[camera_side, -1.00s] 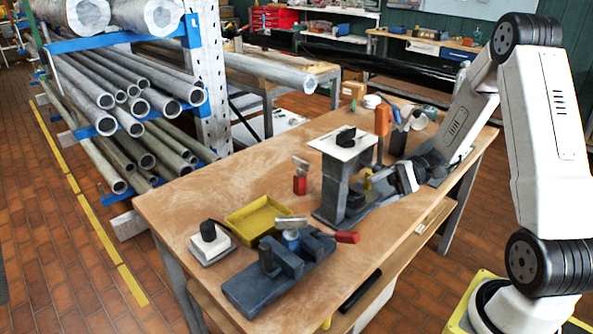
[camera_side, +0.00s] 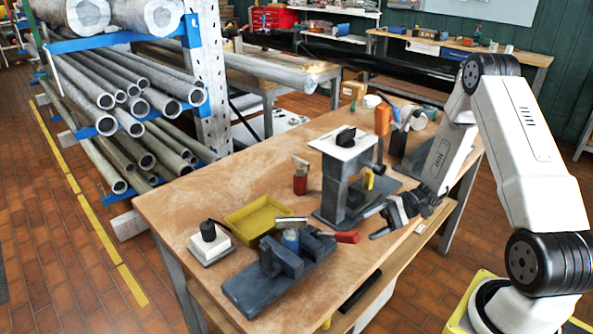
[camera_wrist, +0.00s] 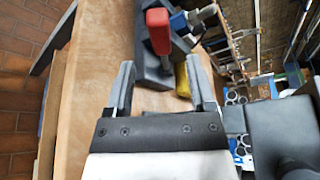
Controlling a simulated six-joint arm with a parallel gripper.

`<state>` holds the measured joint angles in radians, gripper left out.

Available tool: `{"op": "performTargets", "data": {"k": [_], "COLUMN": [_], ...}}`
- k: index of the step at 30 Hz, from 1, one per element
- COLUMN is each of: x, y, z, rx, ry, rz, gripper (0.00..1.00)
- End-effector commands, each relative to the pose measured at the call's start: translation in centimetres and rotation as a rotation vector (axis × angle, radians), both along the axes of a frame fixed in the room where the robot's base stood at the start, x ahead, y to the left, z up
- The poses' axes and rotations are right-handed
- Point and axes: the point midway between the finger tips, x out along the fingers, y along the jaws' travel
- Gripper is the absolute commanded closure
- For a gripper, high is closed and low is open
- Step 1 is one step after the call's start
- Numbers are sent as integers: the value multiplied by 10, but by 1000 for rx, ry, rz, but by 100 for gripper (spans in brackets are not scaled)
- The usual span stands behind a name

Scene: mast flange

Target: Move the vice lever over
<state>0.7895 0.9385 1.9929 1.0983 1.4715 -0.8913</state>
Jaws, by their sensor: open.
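The grey vice (camera_side: 280,272) stands on the near part of the wooden bench in the side view. Its lever has a red grip (camera_side: 347,237) that points right, toward my gripper. My gripper (camera_side: 372,222) is open and empty, a short way to the right of the red grip and apart from it. In the wrist view the red grip (camera_wrist: 158,30) stands ahead of and between my open fingers (camera_wrist: 160,85), near the top of the picture. Part of the vice body (camera_wrist: 150,70) shows behind it.
A grey stand with a white plate on top (camera_side: 345,143) is just behind my gripper.

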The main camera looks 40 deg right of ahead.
Motion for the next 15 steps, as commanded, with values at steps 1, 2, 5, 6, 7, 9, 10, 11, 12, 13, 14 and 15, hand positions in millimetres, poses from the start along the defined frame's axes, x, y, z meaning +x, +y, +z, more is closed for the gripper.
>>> {"op": "performTargets", "data": {"k": [1, 2, 5, 6, 7, 9, 10, 11, 12, 13, 14, 15], "x": [1, 2, 4, 6, 7, 10, 11, 12, 14, 15, 16, 17], "y": [3, 6, 14, 18, 21, 29, 33, 36, 40, 44, 47, 51], "z": [-1, -1, -3, -3, -4, -6, -6, -7, -8, -9, -9, -10], "rx": [1, 1, 3, 2, 2, 1, 1, 1, 1, 1, 1, 1], "ry": [1, 1, 2, 2, 2, 2, 2, 3, 3, 3, 3, 3], "rz": [2, 2, 3, 4, 4, 4, 4, 4, 4, 4, 4, 4], "gripper": [29, 29, 29, 29, 29, 29, 29, 29, 29, 29, 29, 29]}}
